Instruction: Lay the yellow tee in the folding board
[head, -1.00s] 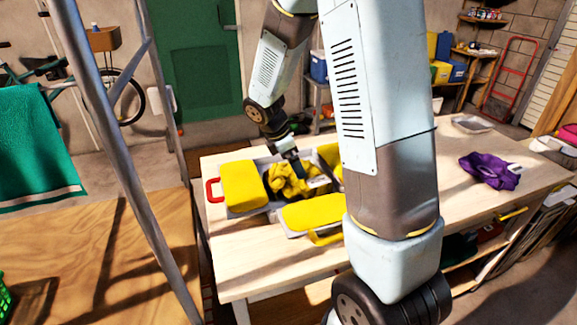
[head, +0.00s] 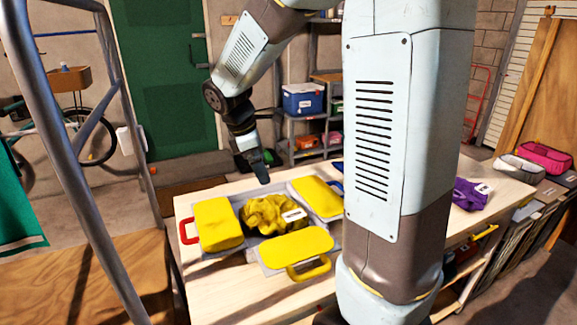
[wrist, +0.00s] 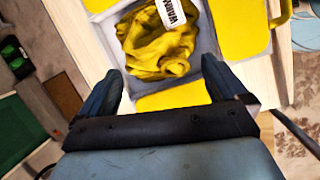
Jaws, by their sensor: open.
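The yellow tee (head: 268,214) lies crumpled in the middle of the folding board, with a white label on it. In the wrist view the tee (wrist: 158,45) shows beyond my fingers, untouched. The folding board (head: 238,254) is grey with yellow padded flaps: a left flap (head: 217,224), a right flap (head: 318,197) and a front flap (head: 296,246). A red handle and a yellow handle stick out from it. My gripper (head: 262,172) is above the back edge of the board, clear of the tee. In the wrist view my gripper (wrist: 162,88) is open and empty.
A purple cloth (head: 470,194) lies on the right of the table (head: 240,290), partly behind my arm. A metal frame (head: 80,170) rises at the left. The table's front is clear.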

